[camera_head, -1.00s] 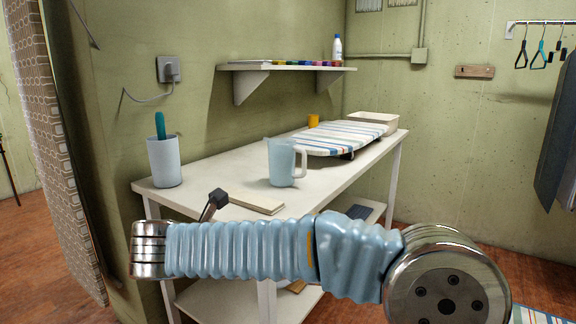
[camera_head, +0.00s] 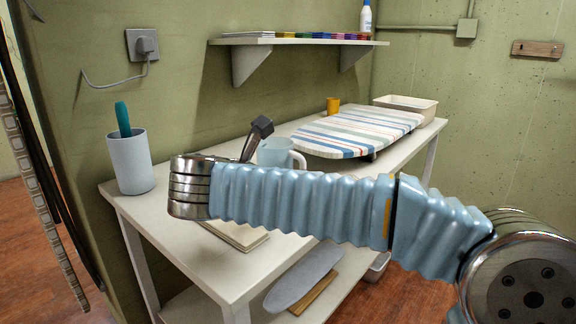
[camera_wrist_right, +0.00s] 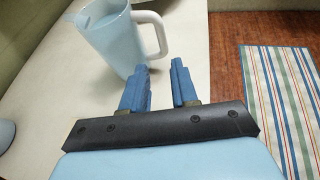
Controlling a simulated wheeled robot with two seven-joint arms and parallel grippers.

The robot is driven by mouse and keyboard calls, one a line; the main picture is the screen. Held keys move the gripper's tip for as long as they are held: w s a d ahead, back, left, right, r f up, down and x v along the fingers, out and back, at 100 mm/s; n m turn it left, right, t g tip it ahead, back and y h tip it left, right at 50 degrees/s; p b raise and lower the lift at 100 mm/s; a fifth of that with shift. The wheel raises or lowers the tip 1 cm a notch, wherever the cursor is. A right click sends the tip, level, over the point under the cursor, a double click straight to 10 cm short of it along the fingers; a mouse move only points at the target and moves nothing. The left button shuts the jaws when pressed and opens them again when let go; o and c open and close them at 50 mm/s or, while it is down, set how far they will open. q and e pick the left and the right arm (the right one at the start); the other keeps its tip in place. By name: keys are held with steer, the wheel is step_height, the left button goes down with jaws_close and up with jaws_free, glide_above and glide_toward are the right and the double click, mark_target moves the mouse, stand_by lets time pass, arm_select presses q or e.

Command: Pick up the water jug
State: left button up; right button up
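The water jug (camera_head: 276,152) is pale blue and translucent with a white handle, and it stands upright on the white table (camera_head: 118,192). In the head view my right arm hides its lower part. The jug (camera_wrist_right: 108,42) also shows in the right wrist view, with its handle on the right. My right gripper (camera_wrist_right: 159,67) is open, with a gap between its two blue fingers. The fingers are empty and point toward the jug's lower part and handle, apparently just short of it. My left gripper is not in view.
A blue-grey cup (camera_head: 131,164) with a teal-handled item stands at the table's left end. A flat board (camera_head: 240,233) lies near the front edge. A striped ironing board (camera_head: 350,133), yellow cup (camera_head: 333,105) and tray (camera_head: 408,103) are behind. A wall shelf (camera_head: 300,41) hangs above.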

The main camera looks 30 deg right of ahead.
steer(key=x, duration=1.3)
steer(key=shift+d, duration=0.25)
jaws_close()
steer(key=shift+r, duration=0.1)
stand_by(0.7)
